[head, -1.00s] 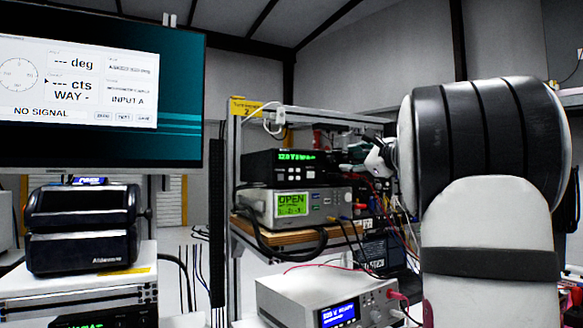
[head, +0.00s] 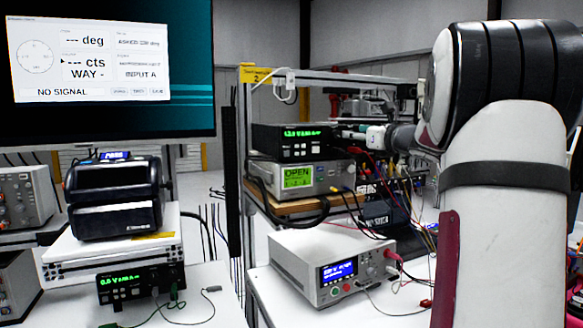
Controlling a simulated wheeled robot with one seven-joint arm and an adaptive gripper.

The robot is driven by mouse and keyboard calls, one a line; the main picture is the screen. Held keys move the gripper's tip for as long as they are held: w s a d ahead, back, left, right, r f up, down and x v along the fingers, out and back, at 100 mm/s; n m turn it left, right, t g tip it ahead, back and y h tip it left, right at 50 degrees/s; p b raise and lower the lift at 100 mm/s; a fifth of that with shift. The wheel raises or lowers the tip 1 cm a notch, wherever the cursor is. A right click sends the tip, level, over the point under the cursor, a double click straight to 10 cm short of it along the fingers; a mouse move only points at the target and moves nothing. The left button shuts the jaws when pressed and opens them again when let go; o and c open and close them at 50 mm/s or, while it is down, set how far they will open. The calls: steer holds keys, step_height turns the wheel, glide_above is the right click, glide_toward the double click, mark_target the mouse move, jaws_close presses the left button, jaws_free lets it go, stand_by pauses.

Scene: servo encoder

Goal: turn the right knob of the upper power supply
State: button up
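The upper power supply (head: 264,143) is a black box with a green lit display, on top of the stack on the rack shelf in the head view. Its right knob cannot be made out; my gripper covers that end of the front panel. My gripper (head: 341,133) reaches in from the right, roughly level, with its fingertips at or very near the right end of the panel. Whether it touches the knob, and whether the fingers are open or shut, is too small to tell.
A grey instrument reading OPEN (head: 330,183) sits directly below. Red and dark cables hang right of the stack, under my wrist. A white bench supply (head: 300,262) stands lower in front. Another black supply (head: 118,291) is at lower left, below a monitor (head: 190,60).

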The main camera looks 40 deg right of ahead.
steer(key=shift+s+r+m+p, duration=0.15)
steer(key=shift+s+m+p, duration=0.05)
steer(key=shift+m+p, duration=0.3)
steer(key=b+v, duration=0.1)
steer(key=v, duration=1.3)
steer(key=a+f+n+g+y+p, duration=0.2)
steer(key=a+n, duration=0.6)
steer(key=a, duration=0.7)
steer(key=a+f+n+g+y+p, duration=0.2)
steer(key=a+f+n+g+y, duration=0.2)
steer(key=a+n, duration=0.5)
steer(key=a+g+y, duration=0.1)
steer(key=a+y, duration=0.1)
steer(key=a, duration=0.5)
steer(key=shift+a+n, duration=0.3)
steer(key=shift+w+f, duration=0.15)
